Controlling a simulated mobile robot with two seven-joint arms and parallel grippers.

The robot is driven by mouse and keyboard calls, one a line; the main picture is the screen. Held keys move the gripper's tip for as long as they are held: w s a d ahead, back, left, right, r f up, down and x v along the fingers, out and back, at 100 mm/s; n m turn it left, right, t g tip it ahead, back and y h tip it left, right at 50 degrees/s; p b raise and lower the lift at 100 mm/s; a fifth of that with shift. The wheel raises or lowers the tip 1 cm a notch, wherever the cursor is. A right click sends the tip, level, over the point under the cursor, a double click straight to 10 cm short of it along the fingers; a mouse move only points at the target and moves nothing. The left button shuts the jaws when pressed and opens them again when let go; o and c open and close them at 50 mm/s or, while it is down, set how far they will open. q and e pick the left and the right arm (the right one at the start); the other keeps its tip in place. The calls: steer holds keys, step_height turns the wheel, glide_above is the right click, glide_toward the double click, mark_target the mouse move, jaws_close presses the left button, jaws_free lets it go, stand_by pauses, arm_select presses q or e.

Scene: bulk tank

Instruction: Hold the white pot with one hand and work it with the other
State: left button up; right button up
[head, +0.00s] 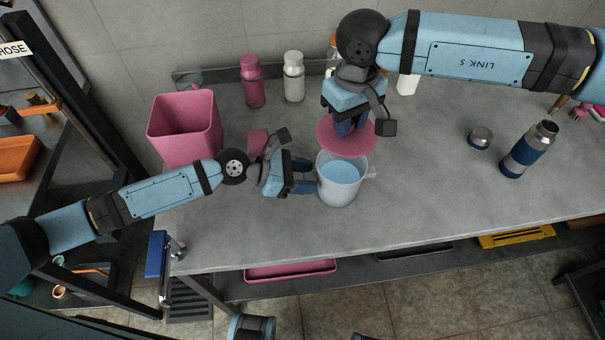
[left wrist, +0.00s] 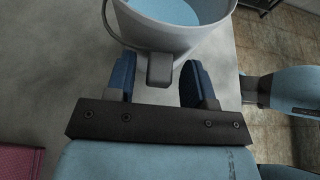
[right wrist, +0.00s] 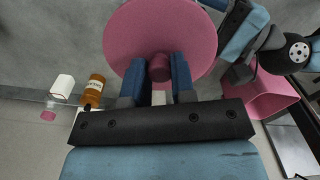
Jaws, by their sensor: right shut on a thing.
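The white pot (head: 338,190) stands upright on the grey counter, with pale blue inside; its wall also shows in the left wrist view (left wrist: 190,42). My left gripper (head: 308,176) is at its left side. In the left wrist view its fingers are open around a grey handle block (left wrist: 160,70), with gaps on both sides. My right gripper (head: 350,128) is shut on the knob (right wrist: 160,67) of a round pink lid (head: 362,145). The lid is above the pot's back rim and hides part of it. I cannot tell whether they touch.
A pink bin (head: 185,130), a pink bottle (head: 252,84) and a white bottle (head: 293,78) stand at the back left. A blue-and-steel flask (head: 530,148) and a small steel cup (head: 480,138) are at the right. The counter's front is clear.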

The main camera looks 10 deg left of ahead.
mark_target(342, 163)
arm_select(q)
jaws_close()
arm_select(e)
steer(key=shift+f+m, duration=0.8)
steer(key=shift+f, duration=3.4)
steer(key=shift+f, duration=0.15)
steer(key=o, duration=1.5)
steer(key=shift+c, duration=0.2)
